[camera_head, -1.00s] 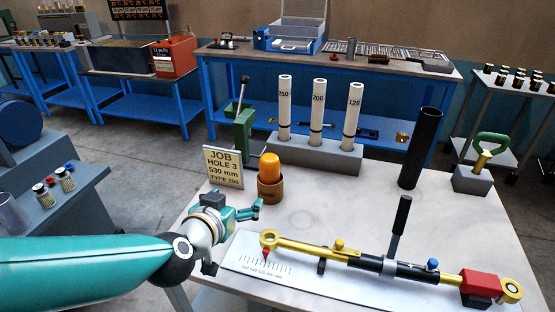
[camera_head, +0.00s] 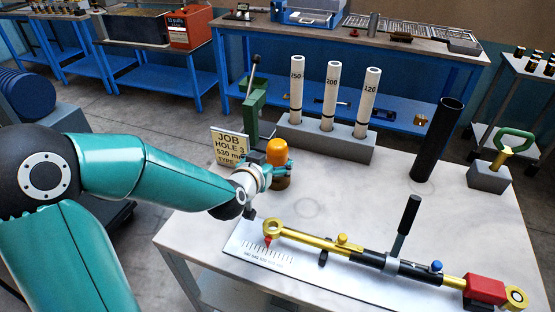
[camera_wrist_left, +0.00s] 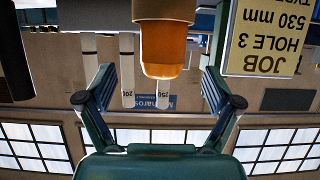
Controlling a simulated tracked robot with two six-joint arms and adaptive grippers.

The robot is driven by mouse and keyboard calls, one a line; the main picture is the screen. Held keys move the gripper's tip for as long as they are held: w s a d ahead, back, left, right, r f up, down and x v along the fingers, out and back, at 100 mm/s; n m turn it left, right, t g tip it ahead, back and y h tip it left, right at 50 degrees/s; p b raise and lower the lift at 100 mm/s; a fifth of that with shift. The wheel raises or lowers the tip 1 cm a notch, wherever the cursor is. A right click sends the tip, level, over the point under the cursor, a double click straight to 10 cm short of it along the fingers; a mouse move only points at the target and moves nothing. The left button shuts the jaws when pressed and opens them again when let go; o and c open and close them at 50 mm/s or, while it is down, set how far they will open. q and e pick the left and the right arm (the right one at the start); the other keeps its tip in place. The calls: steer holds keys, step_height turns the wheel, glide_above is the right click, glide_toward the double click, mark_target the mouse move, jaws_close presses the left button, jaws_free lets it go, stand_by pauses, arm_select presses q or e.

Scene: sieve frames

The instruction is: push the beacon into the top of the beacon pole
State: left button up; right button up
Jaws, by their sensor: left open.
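The orange beacon (camera_head: 277,152) stands upright in a brown round holder (camera_head: 281,182) on the white table. In the left wrist view, which is upside down, the beacon (camera_wrist_left: 163,50) hangs from the holder (camera_wrist_left: 163,10) between the lines of the fingers. My left gripper (camera_head: 266,170) is open and empty, right beside the beacon and holder. Its fingers (camera_wrist_left: 159,72) show apart in the wrist view; I cannot tell whether they reach around the beacon. I cannot make out a beacon pole for sure. My right gripper is not in view.
A job sign (camera_head: 229,147) stands close behind my left gripper. A grey block (camera_head: 345,145) with white tubes is behind. A black tube (camera_head: 438,140) stands at right. A yellow-and-black rod tool (camera_head: 365,257) lies in front. The table's middle is clear.

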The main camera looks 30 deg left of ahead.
mark_target(273, 156)
arm_select(q)
steer(key=shift+w+a+f, duration=0.2)
steer(key=shift+w+f, duration=0.05)
steer(key=shift+w, duration=0.4)
steer(key=p+x, duration=0.1)
steer(key=x, duration=0.3)
steer(key=shift+a, duration=0.15)
steer(key=shift+w+a+f+p, duration=0.1)
steer(key=shift+w+f+p, duration=0.15)
steer(key=shift+w, duration=0.3)
steer(key=c, duration=1.4)
steer(key=shift+r, duration=0.1)
steer(key=shift+c, duration=1.3)
steer(key=shift+r, duration=0.1)
